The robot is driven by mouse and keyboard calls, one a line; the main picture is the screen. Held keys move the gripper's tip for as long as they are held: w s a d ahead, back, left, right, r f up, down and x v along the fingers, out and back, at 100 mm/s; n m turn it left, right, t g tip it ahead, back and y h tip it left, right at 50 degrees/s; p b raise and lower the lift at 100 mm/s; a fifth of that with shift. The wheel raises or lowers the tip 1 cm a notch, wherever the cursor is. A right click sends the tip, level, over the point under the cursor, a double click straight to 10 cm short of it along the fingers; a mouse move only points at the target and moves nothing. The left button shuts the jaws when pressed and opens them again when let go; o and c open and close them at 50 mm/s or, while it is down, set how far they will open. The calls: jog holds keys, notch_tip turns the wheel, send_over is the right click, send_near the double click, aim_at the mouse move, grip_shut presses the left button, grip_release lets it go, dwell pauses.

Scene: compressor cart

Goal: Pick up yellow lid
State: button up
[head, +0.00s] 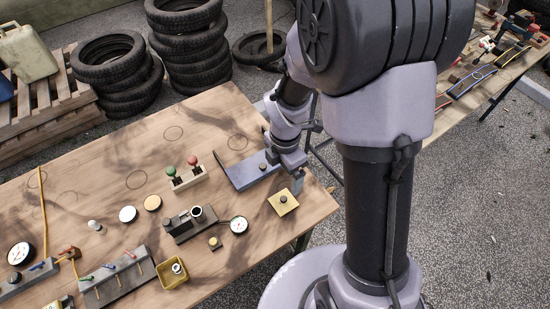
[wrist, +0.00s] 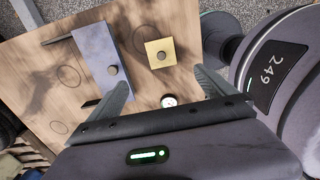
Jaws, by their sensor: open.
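The yellow lid (head: 283,202) is a flat square with a dark round knob in its middle. It lies on the wooden table near the right edge. In the wrist view the yellow lid (wrist: 154,58) is beyond my fingertips, roughly centred between them. My gripper (wrist: 164,80) is open, with its two fingers spread wide and nothing between them. In the head view my gripper (head: 298,181) hangs over the table just behind the lid, apart from it.
A blue-grey plate (head: 240,174) with a knob lies left of the lid, close to my gripper. A gauge (head: 239,225), a dark block with a white-rimmed cup (head: 183,229), and a stand with green and red knobs (head: 188,178) are nearby. Tyres (head: 189,45) are stacked behind.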

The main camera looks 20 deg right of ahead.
jog(key=b, duration=0.4)
send_over(285, 198)
jog(key=f, duration=1.1)
jog(key=shift+a, duration=0.4)
jog(key=f, duration=0.2)
jog(key=f+b, duration=0.2)
jog(key=f, duration=0.1)
jog(key=shift+d+f, duration=0.3)
jog(key=shift+d, duration=0.05)
jog(key=shift+r, duration=0.15)
jog(key=shift+c, duration=0.4)
jog(key=c, duration=1.4)
jog(key=shift+o, duration=0.2)
jog(key=shift+r, duration=0.1)
